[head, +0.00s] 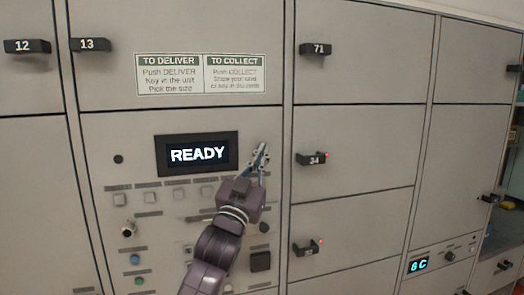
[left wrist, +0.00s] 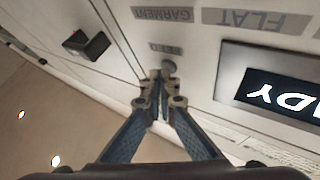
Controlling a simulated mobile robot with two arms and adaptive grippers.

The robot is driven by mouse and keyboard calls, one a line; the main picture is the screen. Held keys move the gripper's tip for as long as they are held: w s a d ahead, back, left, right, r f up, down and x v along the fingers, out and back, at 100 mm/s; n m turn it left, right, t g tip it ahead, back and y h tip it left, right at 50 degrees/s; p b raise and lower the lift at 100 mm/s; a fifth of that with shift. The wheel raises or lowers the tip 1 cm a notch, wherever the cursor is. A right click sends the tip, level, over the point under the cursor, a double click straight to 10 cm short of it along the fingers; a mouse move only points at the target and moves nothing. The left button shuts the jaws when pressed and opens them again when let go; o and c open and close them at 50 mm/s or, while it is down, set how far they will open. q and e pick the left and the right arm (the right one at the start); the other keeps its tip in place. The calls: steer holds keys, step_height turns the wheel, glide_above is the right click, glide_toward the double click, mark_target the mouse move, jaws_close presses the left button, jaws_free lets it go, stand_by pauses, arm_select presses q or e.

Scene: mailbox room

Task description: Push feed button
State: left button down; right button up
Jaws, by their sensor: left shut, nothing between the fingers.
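The feed button (left wrist: 169,66) is a small grey knob on the panel, below an upside-down label (left wrist: 166,48) that seems to read FEED, in the left wrist view. In the head view I cannot make it out; my gripper and arm cover that part of the panel. My left gripper (head: 259,157) is right of the READY display (head: 196,154), its fingers together and empty. In the left wrist view its fingertips (left wrist: 160,84) are at the button and overlap its lower left edge. Whether they touch it I cannot tell. My right gripper is not in view.
A row of square buttons (head: 120,198) runs under the display. A black handle marked 34 (head: 313,158) sticks out right of my gripper, with another handle (head: 306,247) below. An instruction sign (head: 200,74) is above. FLAT (left wrist: 256,20) and GARMENT (left wrist: 163,14) labels are near.

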arm_select(q)
steer(key=shift+w, duration=0.1)
stand_by(0.5)
steer(key=shift+s+d, duration=0.2)
steer(key=shift+s, duration=0.6)
steer(key=shift+s, duration=0.1)
steer(key=shift+s+d+p, duration=0.15)
steer(key=shift+s+d, duration=0.1)
steer(key=shift+s, duration=0.5)
steer(key=shift+s+d+p, duration=0.15)
steer(key=shift+s+d, duration=0.15)
steer(key=shift+s, duration=0.5)
steer(key=shift+s+d+p, duration=0.15)
steer(key=shift+s+d, duration=0.1)
steer(key=shift+s, duration=0.5)
